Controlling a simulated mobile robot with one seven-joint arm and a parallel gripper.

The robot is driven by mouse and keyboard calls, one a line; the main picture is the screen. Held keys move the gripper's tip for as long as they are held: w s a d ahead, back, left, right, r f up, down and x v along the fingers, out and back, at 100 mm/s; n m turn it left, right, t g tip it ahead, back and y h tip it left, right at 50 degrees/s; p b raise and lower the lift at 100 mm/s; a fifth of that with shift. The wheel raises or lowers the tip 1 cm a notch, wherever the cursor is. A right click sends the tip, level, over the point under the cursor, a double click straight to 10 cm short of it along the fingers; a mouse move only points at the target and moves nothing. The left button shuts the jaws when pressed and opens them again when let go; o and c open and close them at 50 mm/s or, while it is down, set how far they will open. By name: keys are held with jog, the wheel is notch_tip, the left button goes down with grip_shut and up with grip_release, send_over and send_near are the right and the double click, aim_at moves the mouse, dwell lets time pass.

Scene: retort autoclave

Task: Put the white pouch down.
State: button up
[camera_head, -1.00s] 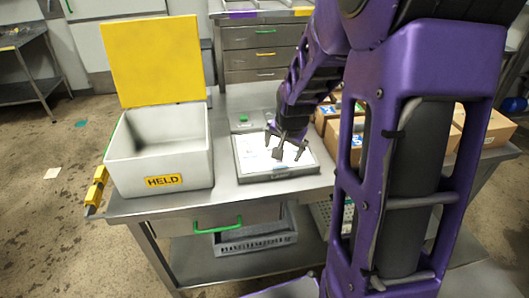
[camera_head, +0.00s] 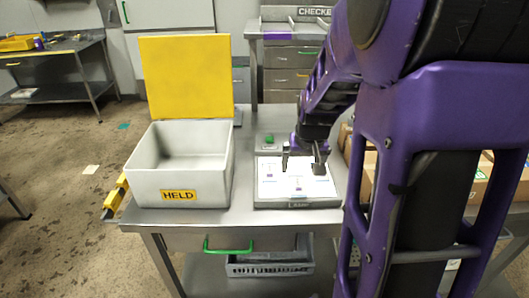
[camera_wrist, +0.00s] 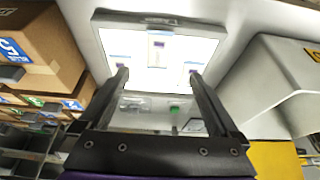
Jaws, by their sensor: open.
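White, flat pouch-like shapes with small purple marks lie on a bright, lit panel (camera_head: 265,201) on the steel table. In the wrist view one white pouch (camera_wrist: 158,51) is at the middle of the panel, ahead of and between my fingertips. Two more marked shapes show near the fingertips. Their outlines blend into the glare, so I cannot tell which is the task's white pouch. My gripper (camera_head: 302,164) is open and empty over the panel, fingers apart. It also shows open in the wrist view (camera_wrist: 158,74). I cannot tell how high the fingertips are.
A white bin (camera_head: 150,180) marked HELD, with a raised yellow lid (camera_head: 186,76), stands left of the panel. A green button (camera_head: 269,139) is behind the panel. Cardboard boxes (camera_wrist: 40,45) stand on the panel's other side. A green-handled drawer (camera_head: 185,240) is below.

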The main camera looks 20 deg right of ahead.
aim_at(298, 184)
jog(key=x, duration=1)
jog(key=shift+d+f+b, duration=0.2)
jog(key=shift+f+b, duration=0.1)
jog(key=shift+f, duration=0.05)
jog(key=shift+r, duration=0.15)
grip_shut()
